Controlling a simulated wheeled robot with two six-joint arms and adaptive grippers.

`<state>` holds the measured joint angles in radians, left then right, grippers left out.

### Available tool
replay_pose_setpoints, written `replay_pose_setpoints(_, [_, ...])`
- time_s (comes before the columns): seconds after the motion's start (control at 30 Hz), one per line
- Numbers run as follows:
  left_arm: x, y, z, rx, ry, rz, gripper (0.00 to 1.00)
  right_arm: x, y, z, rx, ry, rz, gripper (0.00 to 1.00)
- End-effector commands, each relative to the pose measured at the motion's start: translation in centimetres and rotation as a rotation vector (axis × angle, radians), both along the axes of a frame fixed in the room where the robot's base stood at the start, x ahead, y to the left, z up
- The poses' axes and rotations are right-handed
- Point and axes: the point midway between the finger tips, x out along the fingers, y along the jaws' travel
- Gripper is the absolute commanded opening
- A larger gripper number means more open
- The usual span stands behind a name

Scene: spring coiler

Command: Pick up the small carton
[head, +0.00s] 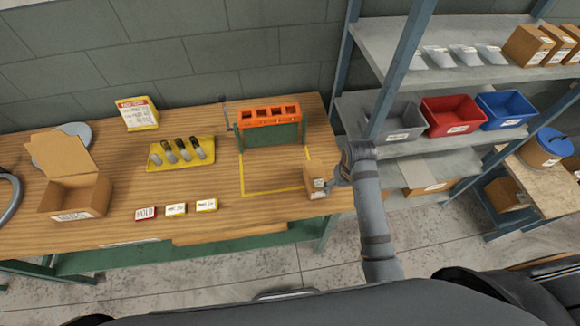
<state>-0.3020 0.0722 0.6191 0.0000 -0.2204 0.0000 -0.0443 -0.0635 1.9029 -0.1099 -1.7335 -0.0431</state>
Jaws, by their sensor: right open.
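A small brown carton (314,184) with a white label stands near the right end of the wooden workbench, by the corner of a yellow outline. My right gripper (331,182) is at the carton's right side, with its arm coming up from below. It is open. It overlaps the carton's right edge in the picture, and I cannot tell whether the fingers touch it or reach around it. My left gripper is not in view.
The workbench (130,190) carries an open cardboard box (75,199), a yellow tray (160,160) with dark-handled tools, small labelled blocks and an orange coiler fixture (268,116). A metal shelf with red (452,116) and blue (505,109) bins stands right.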

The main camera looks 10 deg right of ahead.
Motion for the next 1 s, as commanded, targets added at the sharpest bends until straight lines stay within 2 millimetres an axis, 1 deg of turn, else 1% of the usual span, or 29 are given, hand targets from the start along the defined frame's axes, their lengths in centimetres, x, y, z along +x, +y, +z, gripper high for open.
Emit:
replay_pose_setpoints(0.03, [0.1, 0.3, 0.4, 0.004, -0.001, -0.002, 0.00, 0.9, 0.5, 0.9, 0.008, 0.008, 0.001, 0.81])
replay_pose_setpoints(0.2, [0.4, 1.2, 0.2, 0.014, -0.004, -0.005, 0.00, 3.3, 2.2, 1.0, 0.024, 0.050, 0.015, 0.81])
replay_pose_setpoints(0.4, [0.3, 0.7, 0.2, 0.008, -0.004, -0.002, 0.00, 5.9, 4.4, 1.9, 0.038, 0.096, 0.041, 0.81])
replay_pose_setpoints(0.53, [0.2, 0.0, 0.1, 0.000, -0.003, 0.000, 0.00, 7.1, 5.5, 2.5, 0.042, 0.118, 0.060, 0.81])
replay_pose_setpoints(0.67, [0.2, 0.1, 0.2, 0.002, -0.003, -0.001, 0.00, 7.3, 5.7, 2.5, 0.042, 0.128, 0.064, 0.81])
replay_pose_setpoints(0.77, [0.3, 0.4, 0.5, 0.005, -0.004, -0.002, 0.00, 7.2, 5.7, 1.7, 0.042, 0.130, 0.064, 0.81])
replay_pose_setpoints(0.9, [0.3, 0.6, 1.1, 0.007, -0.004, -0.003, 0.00, 7.2, 5.7, -0.8, 0.042, 0.129, 0.063, 0.81])
replay_pose_setpoints(1.0, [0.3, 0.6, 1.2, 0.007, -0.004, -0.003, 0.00, 7.3, 5.7, -2.1, 0.041, 0.128, 0.063, 0.81])
